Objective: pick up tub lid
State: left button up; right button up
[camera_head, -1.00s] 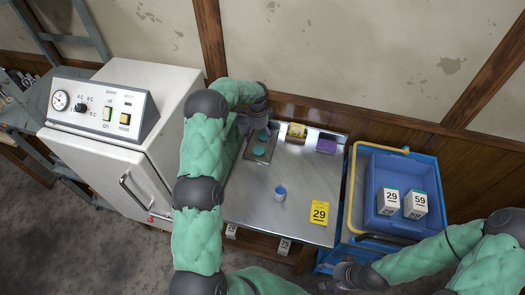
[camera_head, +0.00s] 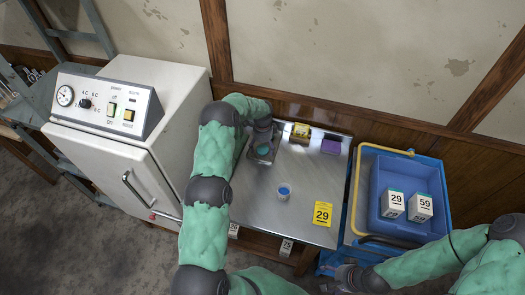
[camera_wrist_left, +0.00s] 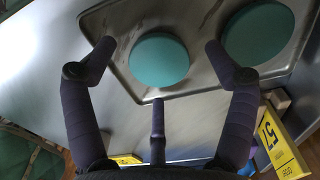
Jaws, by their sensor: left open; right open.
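Two flat round teal lids lie on a shallow metal tray (camera_wrist_left: 192,90). The nearer lid (camera_wrist_left: 158,60) is near the middle of the left wrist view and the other lid (camera_wrist_left: 258,38) is to its right. My left gripper (camera_head: 263,150) is open and empty over the tray. In the left wrist view its spread fingers (camera_wrist_left: 157,70) stand around the nearer lid, and I cannot tell their height above it. In the head view the gripper hides part of the tray and lids. My right gripper (camera_head: 328,285) is open at the bottom edge, away from the lids.
A small tub with blue inside (camera_head: 284,191) and a yellow 29 card (camera_head: 323,213) are on the metal table (camera_head: 255,205). A yellow box (camera_head: 300,132) and a purple box (camera_head: 331,145) stand at the back. A blue crate (camera_head: 405,175) is right, a white cabinet (camera_head: 175,110) left.

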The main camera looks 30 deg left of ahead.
pick_arm(q)
jog(key=shift+f, duration=0.3)
jog(key=c, duration=0.9)
jog(key=shift+r, duration=0.1)
